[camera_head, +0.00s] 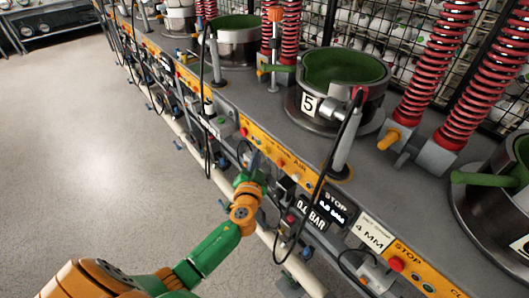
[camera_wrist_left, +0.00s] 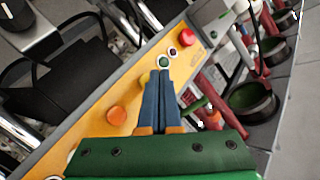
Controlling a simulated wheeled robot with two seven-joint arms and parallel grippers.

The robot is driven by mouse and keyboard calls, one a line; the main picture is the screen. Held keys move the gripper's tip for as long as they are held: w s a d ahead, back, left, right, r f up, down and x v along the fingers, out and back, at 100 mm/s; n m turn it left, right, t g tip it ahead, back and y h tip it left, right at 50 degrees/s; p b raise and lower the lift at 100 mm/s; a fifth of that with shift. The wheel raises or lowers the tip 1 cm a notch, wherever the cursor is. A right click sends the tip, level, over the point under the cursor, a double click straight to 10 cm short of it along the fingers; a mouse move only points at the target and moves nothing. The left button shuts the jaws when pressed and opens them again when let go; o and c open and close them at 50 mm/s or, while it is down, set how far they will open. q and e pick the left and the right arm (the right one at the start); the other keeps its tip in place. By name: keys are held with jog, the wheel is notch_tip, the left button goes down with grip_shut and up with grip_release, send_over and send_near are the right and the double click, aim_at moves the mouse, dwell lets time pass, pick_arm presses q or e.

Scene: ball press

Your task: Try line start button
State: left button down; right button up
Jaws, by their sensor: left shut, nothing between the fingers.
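My left gripper (camera_head: 252,168) is at the yellow control panel (camera_head: 300,173) on the front of the machine bench. In the left wrist view my left gripper (camera_wrist_left: 163,73) is shut, with its two blue fingers together and nothing held. The fingertips point at a small green button with a pale ring (camera_wrist_left: 163,61) and appear very close to it; I cannot tell whether they touch. A dark red button (camera_wrist_left: 172,51) and a larger red button (camera_wrist_left: 187,38) lie beyond it. No label on the green button is readable. My right gripper is not in view.
A yellow knob (camera_wrist_left: 145,78) and an orange button (camera_wrist_left: 117,115) sit on the same panel beside the fingers. A black cable (camera_head: 318,190) hangs in front of the bench. The press pot marked 5 (camera_head: 345,75) stands above. Open floor (camera_head: 90,150) lies at left.

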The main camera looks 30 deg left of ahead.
pick_arm(q)
jog(key=shift+w, duration=0.1)
dwell(0.7)
jog(key=shift+w+d+b, duration=0.15)
jog(key=shift+w+b, duration=0.15)
jog(key=shift+w+d+b, duration=0.2)
jog(key=shift+w+b, duration=0.1)
jog(key=shift+w, duration=0.15)
dwell(0.6)
jog(key=shift+s, duration=0.1)
jog(key=shift+s+a, duration=0.35)
jog(key=shift+s, duration=0.4)
jog(key=s, duration=0.1)
jog(key=s+a, duration=0.1)
jog(key=s, duration=0.1)
jog(key=s+a+p, duration=0.1)
jog(key=shift+s, duration=0.3)
dwell(0.6)
